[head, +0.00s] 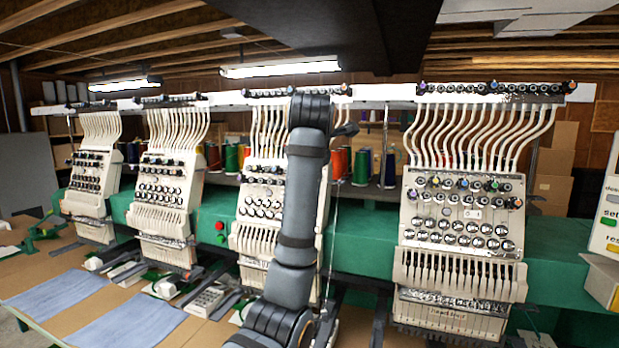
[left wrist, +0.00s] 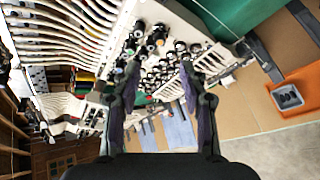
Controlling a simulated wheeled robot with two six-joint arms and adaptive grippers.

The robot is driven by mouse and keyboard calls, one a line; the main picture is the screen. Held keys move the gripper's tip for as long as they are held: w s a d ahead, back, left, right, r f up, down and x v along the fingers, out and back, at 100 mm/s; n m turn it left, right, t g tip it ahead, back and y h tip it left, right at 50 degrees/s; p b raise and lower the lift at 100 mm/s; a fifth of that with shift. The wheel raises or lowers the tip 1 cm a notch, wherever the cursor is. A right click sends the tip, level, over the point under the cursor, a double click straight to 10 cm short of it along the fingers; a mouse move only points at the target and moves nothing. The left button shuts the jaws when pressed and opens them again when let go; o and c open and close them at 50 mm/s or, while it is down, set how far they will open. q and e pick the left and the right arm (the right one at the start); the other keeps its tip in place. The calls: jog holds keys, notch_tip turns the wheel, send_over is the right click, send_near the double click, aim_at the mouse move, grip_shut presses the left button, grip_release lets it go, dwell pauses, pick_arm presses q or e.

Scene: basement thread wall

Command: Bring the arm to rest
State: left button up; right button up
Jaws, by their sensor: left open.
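My left gripper (left wrist: 158,85) shows in the left wrist view, its two dark fingers apart with nothing between them. Behind it is a tilted view of a cream embroidery machine head with black-and-silver knobs (left wrist: 160,65). In the head view a grey jointed arm of mine (head: 300,200) rises up the middle in front of the machines. I cannot make out its gripper there. My right gripper is in neither view.
Several cream embroidery heads (head: 460,235) stand along a green machine body (head: 560,245). Thread cones (head: 361,166) stand behind. Blue cloth pieces (head: 55,298) lie on the tan table at lower left. An orange tray (left wrist: 300,90) is at right in the wrist view.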

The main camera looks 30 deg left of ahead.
pick_arm(q)
jog(key=shift+s+d+r, duration=0.3)
jog(key=shift+s, duration=0.15)
